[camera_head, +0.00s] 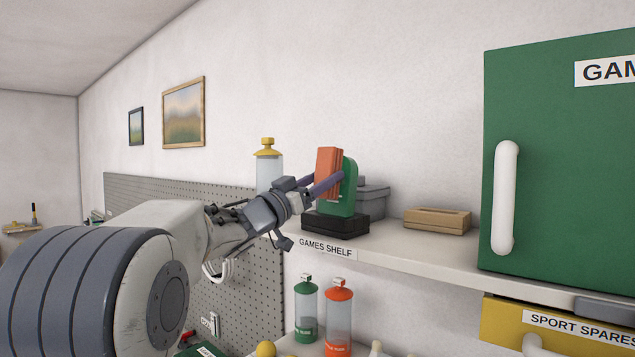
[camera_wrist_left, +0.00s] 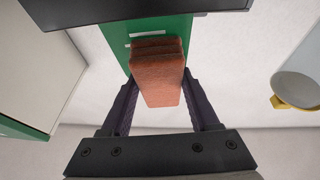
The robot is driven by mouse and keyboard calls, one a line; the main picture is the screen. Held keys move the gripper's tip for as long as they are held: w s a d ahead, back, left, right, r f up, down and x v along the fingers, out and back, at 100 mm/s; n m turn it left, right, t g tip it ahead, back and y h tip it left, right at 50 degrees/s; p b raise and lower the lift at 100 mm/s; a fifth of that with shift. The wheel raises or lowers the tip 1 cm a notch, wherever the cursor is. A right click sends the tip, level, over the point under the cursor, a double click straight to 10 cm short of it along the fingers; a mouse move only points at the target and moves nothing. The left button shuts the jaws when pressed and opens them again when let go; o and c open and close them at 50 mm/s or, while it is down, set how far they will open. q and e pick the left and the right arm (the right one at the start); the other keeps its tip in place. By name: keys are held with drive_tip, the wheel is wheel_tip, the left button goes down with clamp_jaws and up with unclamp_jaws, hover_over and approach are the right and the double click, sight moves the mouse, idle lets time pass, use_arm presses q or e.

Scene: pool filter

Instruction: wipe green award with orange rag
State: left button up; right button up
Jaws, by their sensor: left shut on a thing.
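The green award (camera_head: 350,187) stands upright on a black base (camera_head: 336,224) on the games shelf. My left gripper (camera_head: 327,183) is shut on the orange rag (camera_head: 329,172), a folded block, and holds it up at the award's face. In the left wrist view the rag (camera_wrist_left: 158,75) lies between the two purple fingers, with its far end over the green award (camera_wrist_left: 147,35). The rag appears to touch the award, but I cannot tell for sure. Part of the award is hidden behind the rag. My right gripper is not in view.
On the games shelf (camera_head: 420,257) are a grey box (camera_head: 373,200), a tan wooden block (camera_head: 437,220) and a yellow-capped bottle (camera_head: 268,168). A green cabinet (camera_head: 570,150) with a white handle stands at the right. Green (camera_head: 306,310) and orange (camera_head: 338,315) bottles stand below.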

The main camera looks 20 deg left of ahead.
use_arm(q)
drive_tip(key=shift+w+a+p, duration=0.35)
drive_tip(key=shift+a+p, duration=0.3)
drive_tip(key=shift+a, duration=0.35)
drive_tip(key=shift+s+d+b, duration=0.2)
drive_tip(key=shift+d+b, duration=0.05)
drive_tip(key=shift+d, duration=0.3)
drive_tip(key=shift+s+d+b, duration=0.15)
drive_tip(key=shift+d+b, duration=0.1)
drive_tip(key=shift+d, duration=0.3)
drive_tip(key=shift+w+a+p, duration=0.25)
drive_tip(key=shift+a+p, duration=0.05)
drive_tip(key=shift+a, duration=0.25)
drive_tip(key=shift+w+a+p, duration=0.25)
drive_tip(key=shift+a+p, duration=0.05)
drive_tip(key=shift+a, duration=0.25)
drive_tip(key=shift+s, duration=0.1)
drive_tip(key=shift+s+a+r, duration=0.1)
drive_tip(key=shift+s+a, duration=0.2)
drive_tip(key=shift+s, duration=0.45)
